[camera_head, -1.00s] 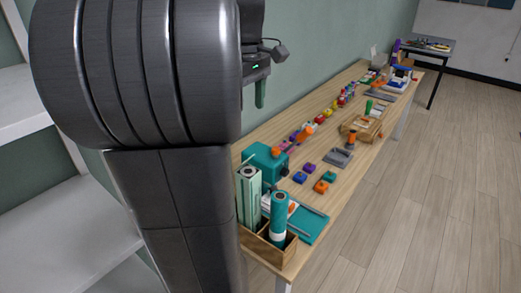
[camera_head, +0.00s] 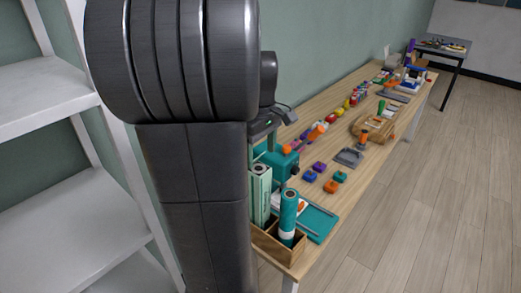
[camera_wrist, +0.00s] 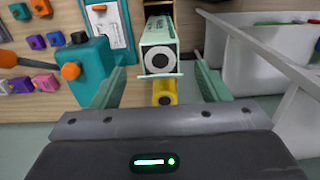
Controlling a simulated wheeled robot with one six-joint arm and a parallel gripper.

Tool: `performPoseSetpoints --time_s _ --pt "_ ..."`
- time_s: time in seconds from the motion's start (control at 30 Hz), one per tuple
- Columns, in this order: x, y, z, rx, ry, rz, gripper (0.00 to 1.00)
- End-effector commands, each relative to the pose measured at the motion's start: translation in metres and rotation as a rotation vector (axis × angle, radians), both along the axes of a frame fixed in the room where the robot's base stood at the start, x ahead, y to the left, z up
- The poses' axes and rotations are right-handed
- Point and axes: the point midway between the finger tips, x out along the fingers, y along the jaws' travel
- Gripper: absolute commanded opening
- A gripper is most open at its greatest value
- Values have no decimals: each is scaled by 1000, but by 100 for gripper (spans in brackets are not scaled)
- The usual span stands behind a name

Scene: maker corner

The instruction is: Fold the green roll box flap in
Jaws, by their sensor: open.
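The green roll box (camera_head: 260,197) is pale green and stands upright in a wooden holder (camera_head: 294,257) at the near end of the bench. In the wrist view its end (camera_wrist: 158,37) faces me, with a dark-cored white roll inside. A pale green strip, which looks like the flap (camera_wrist: 160,76), sticks out along the lower edge of the opening. My gripper (camera_wrist: 160,70) is open, its two green fingers on either side of the box end and apart from it. In the head view my arm hides part of the gripper, just above the box.
A teal roll (camera_head: 288,217) stands beside the box. A teal machine with an orange knob (camera_wrist: 86,68) is close to my left finger. In the wrist view, a yellow roll (camera_wrist: 165,93) lies below the box and white bins (camera_wrist: 255,50) are at right.

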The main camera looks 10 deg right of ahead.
Motion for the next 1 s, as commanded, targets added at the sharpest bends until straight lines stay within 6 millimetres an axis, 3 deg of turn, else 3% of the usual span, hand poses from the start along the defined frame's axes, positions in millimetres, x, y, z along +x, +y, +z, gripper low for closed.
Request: performPoseSetpoints --time_s 0.27,0.5,1.0 --pt "0 0 -1 0 0 0 67" --pt "0 0 -1 0 0 0 24" --pt "-8 -7 -9 96 -128 -6 24"
